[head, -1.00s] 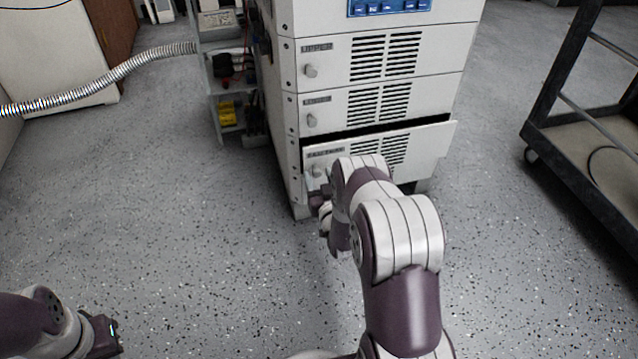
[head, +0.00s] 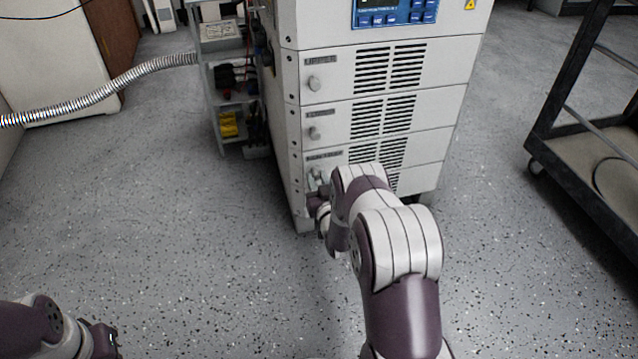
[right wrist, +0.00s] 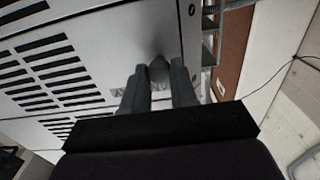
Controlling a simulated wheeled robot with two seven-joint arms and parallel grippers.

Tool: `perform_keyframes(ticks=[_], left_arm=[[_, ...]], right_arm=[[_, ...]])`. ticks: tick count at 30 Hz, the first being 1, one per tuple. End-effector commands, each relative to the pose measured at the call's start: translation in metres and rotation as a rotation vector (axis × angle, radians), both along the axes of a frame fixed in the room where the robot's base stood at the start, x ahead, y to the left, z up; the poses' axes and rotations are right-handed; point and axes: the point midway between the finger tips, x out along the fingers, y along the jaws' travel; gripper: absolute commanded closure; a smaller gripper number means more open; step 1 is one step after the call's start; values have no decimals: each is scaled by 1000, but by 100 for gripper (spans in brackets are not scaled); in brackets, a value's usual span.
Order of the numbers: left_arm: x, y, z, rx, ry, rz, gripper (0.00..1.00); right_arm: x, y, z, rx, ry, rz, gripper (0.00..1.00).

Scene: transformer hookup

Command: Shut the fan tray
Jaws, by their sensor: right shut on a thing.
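The fan tray (head: 424,176) is the lowest panel on the front of the white cabinet. Its face looks flush with the panels above, with no dark gap along its top edge. My right gripper (head: 317,181) is at the left end of this panel. In the right wrist view its two fingers are shut on the tray's grey knob (right wrist: 159,70). My forearm hides part of the tray's lower front. My left gripper (head: 106,341) is at the bottom left, away from the cabinet, and its jaws are unclear.
Two vented panels with knobs, the upper (head: 420,65) and the middle (head: 420,115), sit above the tray. A shelf rack (head: 232,95) stands to the left, with a ribbed hose (head: 110,80) beyond. A dark cart (head: 575,160) stands right. The floor in front is clear.

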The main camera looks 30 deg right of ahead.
Motion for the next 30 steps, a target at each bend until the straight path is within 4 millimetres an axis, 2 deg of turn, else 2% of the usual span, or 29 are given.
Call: perform_keyframes(ticks=[4,5,6,7,14,17,20,24,30], left_arm=[[0,0,0,0,0,0,100],[0,0,0,0,0,0,100],[0,0,0,0,0,0,100],[0,0,0,0,0,0,100],[0,0,0,0,0,0,100],[0,0,6,0,1,0,100],[0,0,22,0,0,0,100],[0,0,46,0,0,0,100],[0,0,65,0,0,0,100]], right_arm=[[2,-1,3,-1,-6,-1,100],[2,-1,3,-2,-7,-1,63],[2,-1,3,-1,-6,-1,50],[2,-1,2,-1,-6,-1,48],[1,-1,2,-1,-5,-1,48],[-5,1,4,0,-2,-1,48],[-23,5,8,1,1,-1,48],[-61,14,10,1,1,-1,48],[-106,25,6,1,-1,-1,48]])
